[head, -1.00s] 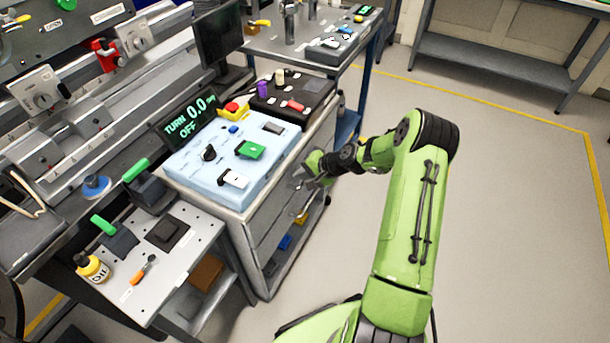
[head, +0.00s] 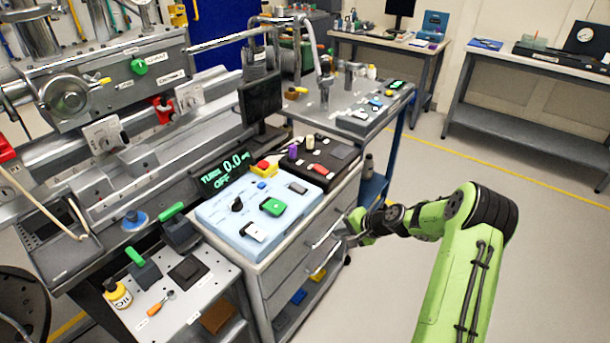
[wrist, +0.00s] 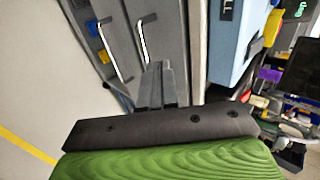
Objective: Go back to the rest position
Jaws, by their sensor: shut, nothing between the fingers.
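My gripper (head: 345,232) is at the end of my green arm, beside the front of the grey drawer cabinet (head: 262,262). It is shut with nothing in it. In the wrist view my gripper (wrist: 155,72) points toward the drawer fronts, with a bar handle (wrist: 143,38) close by. I cannot tell whether the fingers touch the handle.
A light blue control box (head: 265,208) and a black tray (head: 318,160) sit on the cabinet. A small side table (head: 200,300) stands at front left, and a workbench (head: 345,112) stands behind. The floor (head: 560,250) to the right is clear.

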